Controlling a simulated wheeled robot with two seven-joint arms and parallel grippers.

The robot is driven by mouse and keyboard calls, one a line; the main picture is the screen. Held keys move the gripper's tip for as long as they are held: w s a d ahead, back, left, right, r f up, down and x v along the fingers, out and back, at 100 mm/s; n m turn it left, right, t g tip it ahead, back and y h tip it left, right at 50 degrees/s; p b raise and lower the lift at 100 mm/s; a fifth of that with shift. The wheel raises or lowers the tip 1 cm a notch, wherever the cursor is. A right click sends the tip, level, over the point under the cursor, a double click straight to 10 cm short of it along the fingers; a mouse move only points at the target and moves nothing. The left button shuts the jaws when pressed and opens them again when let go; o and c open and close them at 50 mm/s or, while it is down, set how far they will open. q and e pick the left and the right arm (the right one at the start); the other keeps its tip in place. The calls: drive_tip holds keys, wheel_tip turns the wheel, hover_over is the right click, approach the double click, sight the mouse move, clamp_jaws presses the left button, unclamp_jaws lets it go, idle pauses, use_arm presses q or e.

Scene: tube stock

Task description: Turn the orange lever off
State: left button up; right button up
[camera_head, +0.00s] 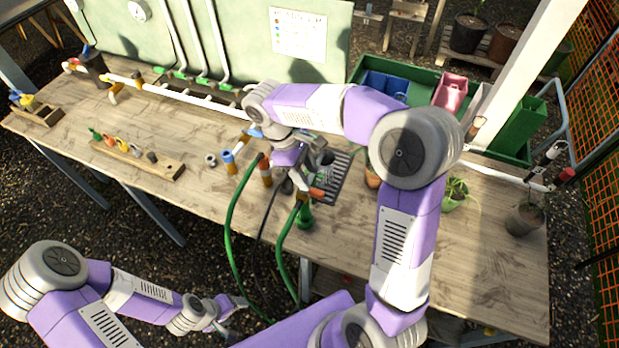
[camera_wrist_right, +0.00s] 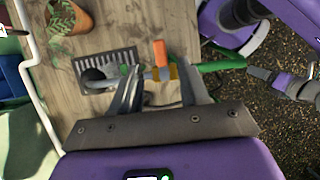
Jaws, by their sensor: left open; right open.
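The orange lever (camera_head: 317,193) sits on a small tap above the table's front edge, near a dark drain grate (camera_head: 334,172). In the right wrist view the orange lever (camera_wrist_right: 159,53) stands out from the valve body, just beyond and between my right fingers. My right gripper (camera_wrist_right: 160,78) is open around the line of the valve; I cannot tell whether a finger touches it. In the head view my right gripper (camera_head: 304,184) partly covers the tap. My left gripper (camera_head: 232,308) is open and empty, low in front of the table.
Green hoses (camera_head: 230,215) hang over the table's front edge beside the tap. A potted plant (camera_head: 455,194) stands to the right.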

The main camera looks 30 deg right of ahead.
sight(317, 191)
drive_tip(key=x, duration=0.5)
drive_tip(key=shift+f+b, duration=0.15)
drive_tip(key=shift+b, duration=0.15)
drive_tip(key=shift+s+d+f, duration=0.1)
drive_tip(key=shift+s+f, duration=0.1)
drive_tip(key=shift+f, duration=0.05)
drive_tip(key=shift+w, duration=0.1)
clamp_jaws()
